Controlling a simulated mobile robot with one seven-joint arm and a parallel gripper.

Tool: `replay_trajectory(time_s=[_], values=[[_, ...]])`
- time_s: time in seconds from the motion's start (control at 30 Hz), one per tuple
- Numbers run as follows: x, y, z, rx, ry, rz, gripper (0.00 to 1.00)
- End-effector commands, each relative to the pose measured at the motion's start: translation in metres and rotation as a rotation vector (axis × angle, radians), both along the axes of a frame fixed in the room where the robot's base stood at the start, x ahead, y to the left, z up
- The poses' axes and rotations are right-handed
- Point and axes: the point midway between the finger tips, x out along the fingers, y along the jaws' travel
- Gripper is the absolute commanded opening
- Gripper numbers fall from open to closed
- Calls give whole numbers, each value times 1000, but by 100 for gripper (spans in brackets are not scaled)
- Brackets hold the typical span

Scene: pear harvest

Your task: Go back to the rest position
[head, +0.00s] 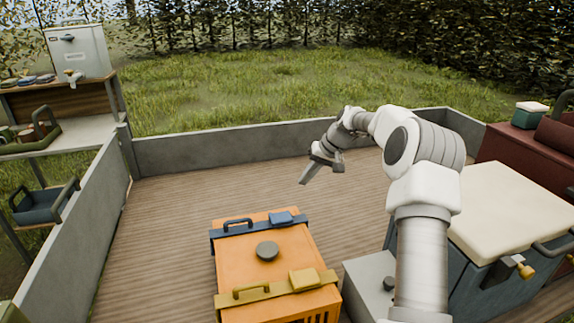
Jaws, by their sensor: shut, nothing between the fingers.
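My arm rises from the lower right of the head view and bends over to the left. My gripper (322,168) is at its end, above the wooden deck (180,220) and beyond the orange box. Its fingers point down and to the left. They look shut, with nothing held between them. No pear shows in this view.
The orange box (285,249) with straps and handles stands at the front middle. A blue chest with a cream lid (515,215) is at right, beside a grey box (362,288). Low grey walls (240,143) edge the deck. A shelf (75,135) stands left. The deck's middle is clear.

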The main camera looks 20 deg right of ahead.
Motion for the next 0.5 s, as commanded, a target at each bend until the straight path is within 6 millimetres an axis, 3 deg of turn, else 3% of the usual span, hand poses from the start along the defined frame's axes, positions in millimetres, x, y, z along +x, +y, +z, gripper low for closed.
replay_trajectory(time_s=[0.17,0.27,0.5], values=[[-3,6,7,-14,0,9,0],[-12,18,22,-49,1,28,0],[-57,59,74,-179,4,81,0]])
